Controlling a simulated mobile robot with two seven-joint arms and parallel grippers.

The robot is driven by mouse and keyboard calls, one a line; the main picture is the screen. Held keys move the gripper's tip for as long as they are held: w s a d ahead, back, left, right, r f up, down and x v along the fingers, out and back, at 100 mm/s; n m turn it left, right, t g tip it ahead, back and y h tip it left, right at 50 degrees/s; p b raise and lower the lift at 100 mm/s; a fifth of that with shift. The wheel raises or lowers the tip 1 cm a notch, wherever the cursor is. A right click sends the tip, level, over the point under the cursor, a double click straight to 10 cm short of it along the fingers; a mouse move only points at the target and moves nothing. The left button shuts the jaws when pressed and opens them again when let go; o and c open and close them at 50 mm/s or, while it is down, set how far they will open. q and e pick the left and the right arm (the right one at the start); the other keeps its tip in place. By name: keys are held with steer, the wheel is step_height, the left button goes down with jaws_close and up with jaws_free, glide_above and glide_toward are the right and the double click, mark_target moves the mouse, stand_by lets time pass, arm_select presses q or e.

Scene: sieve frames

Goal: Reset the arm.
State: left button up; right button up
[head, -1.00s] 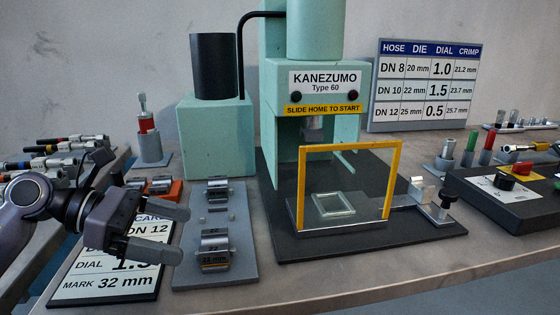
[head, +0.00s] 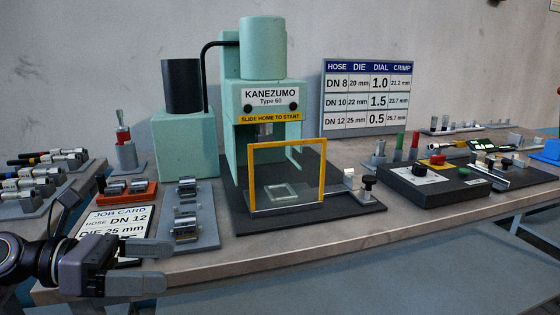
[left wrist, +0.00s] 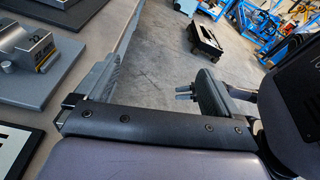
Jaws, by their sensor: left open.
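My left gripper (head: 168,265) is at the lower left of the head view, by the front edge of the bench. Its two fingers are apart with nothing between them. In the left wrist view the open fingers (left wrist: 160,82) have the floor beyond them. The job card (head: 112,222) lies just behind the gripper, which hides its lower part. The grey die plate (head: 206,228) with metal dies lies to its right. My right gripper is in neither view.
The green Kanezumo press (head: 268,100) stands mid-bench, with a yellow-framed guard (head: 249,165) in front. A black control box (head: 433,190) is at the right. Hose pieces lie on a rack (head: 40,200) at the left. Open floor lies before the bench.

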arm_select(q)
steer(key=s+a+f+m+t+y+p, duration=0.15)
steer(key=f+m+t+y+p, duration=0.4)
steer(key=m, duration=1.05)
steer(key=s+a+f+m+t+y+p, duration=0.1)
steer(key=s+f+m+t+y+p, duration=0.15)
steer(key=f+m+t+y, duration=0.8)
steer(key=s+f+g+h+p, duration=0.2)
steer(key=s+f+g, duration=0.7)
steer(key=s+f, duration=0.1)
steer(key=shift+s+d+f+n+h, duration=0.3)
steer(key=shift+s+d+f+n, duration=0.15)
steer(key=shift+s, duration=0.1)
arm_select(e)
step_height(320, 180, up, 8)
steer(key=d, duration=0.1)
